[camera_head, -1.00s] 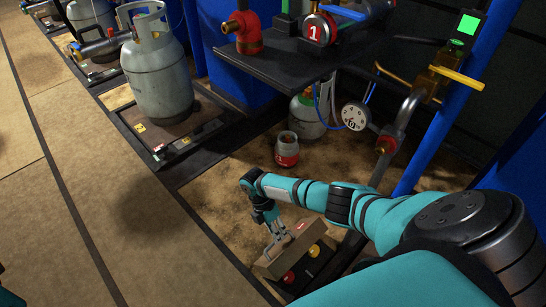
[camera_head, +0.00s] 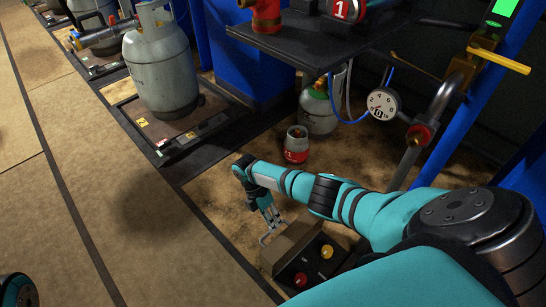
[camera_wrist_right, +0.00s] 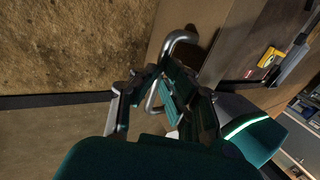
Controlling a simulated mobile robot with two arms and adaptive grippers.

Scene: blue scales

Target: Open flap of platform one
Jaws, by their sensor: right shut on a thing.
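The brown flap (camera_head: 284,243) stands tilted up beside a dark button panel (camera_head: 318,264) on the floor of platform one. A red button (camera_head: 301,280) and a yellow button (camera_head: 327,251) show on the panel. My right gripper (camera_head: 272,222) is shut on the flap's metal handle (camera_head: 265,238). In the right wrist view, the silver handle (camera_wrist_right: 181,37) passes between the fingers, with the flap's brown face (camera_wrist_right: 212,32) behind. My left gripper is out of view; only a bit of my left arm shows at the lower left.
A red-and-grey canister (camera_head: 296,146) and a gas cylinder (camera_head: 320,108) stand behind my right arm. A dark shelf (camera_head: 322,48), a gauge (camera_head: 382,104) and a blue post (camera_head: 458,132) are close by. A large cylinder (camera_head: 162,75) stands on a scale at left.

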